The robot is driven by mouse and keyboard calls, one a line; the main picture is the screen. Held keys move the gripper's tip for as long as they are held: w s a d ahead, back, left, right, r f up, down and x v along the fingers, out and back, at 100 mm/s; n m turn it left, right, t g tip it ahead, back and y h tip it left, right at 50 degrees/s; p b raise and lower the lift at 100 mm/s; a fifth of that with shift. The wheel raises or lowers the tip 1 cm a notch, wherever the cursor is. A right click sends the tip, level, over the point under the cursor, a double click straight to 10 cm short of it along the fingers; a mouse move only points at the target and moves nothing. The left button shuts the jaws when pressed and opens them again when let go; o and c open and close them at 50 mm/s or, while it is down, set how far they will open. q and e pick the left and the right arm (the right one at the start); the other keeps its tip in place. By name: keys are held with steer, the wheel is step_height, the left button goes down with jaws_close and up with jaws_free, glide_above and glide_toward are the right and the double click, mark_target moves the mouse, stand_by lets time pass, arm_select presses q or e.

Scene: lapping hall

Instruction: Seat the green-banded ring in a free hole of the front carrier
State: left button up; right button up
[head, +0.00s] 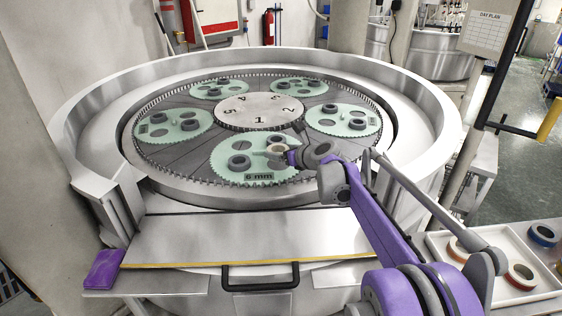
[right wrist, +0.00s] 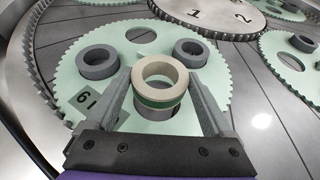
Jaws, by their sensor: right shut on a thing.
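My right gripper (head: 281,158) is shut on the green-banded ring (right wrist: 159,85), a pale ring with a green stripe, held above the front carrier (right wrist: 67,77). The ring also shows between the fingers in the head view (head: 278,149). The carrier is a pale green toothed disc marked 6 mm. Grey rings sit on it at left (right wrist: 98,62) and right (right wrist: 190,53). A bare hole (right wrist: 141,34) shows between them, towards the numbered hub (right wrist: 205,10). A grey round shape lies partly hidden below the held ring; I cannot tell if it is a seated ring. My left gripper is not in view.
Other green carriers with grey rings, such as the right one (head: 342,121), surround the hub. The machine's raised metal rim (head: 85,160) encloses them. A white tray (head: 484,291) with red-banded rings stands at lower right; a blue-banded ring (head: 543,235) lies beside it.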

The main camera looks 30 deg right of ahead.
mark_target(281, 168)
steer(key=shift+f, duration=1.7)
steer(key=shift+f, duration=0.15)
steer(key=o, duration=1.4)
steer(key=shift+c, duration=0.2)
steer(key=shift+r, duration=0.25)
steer(key=v, duration=1.2)
steer(key=shift+f+b, duration=0.15)
steer(key=shift+b, duration=0.15)
steer(key=shift+f, duration=0.1)
